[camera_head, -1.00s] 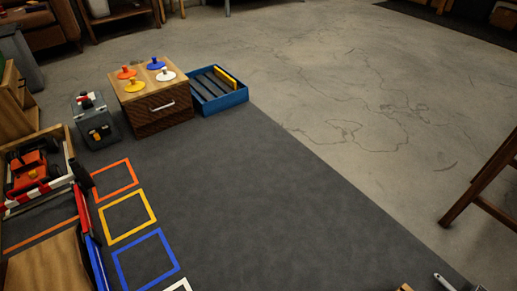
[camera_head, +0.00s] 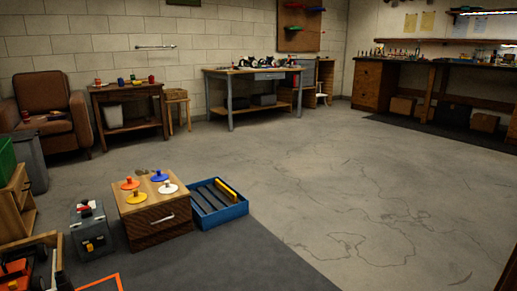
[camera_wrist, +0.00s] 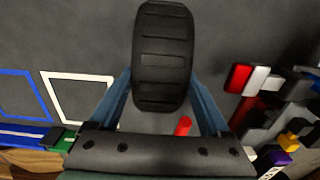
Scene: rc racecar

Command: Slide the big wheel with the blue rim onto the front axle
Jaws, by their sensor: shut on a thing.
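My gripper (camera_wrist: 160,88) is shut on a wheel with a black, ribbed tyre (camera_wrist: 163,40) in the wrist view. The tyre stands between the two blue-grey fingers, tread towards the camera. Its rim is hidden, so I cannot see the rim's colour. A small red piece (camera_wrist: 183,126) shows between the fingers, below the tyre. The front axle cannot be made out in either view. My gripper is not in the head view.
Red, white and dark blocky parts (camera_wrist: 265,85) lie close on the right in the wrist view. A wooden box (camera_head: 152,217) with coloured knobs and a blue tray (camera_head: 226,213) stand on the dark mat. A workbench (camera_head: 255,78) is against the wall. The concrete floor (camera_head: 330,170) is clear.

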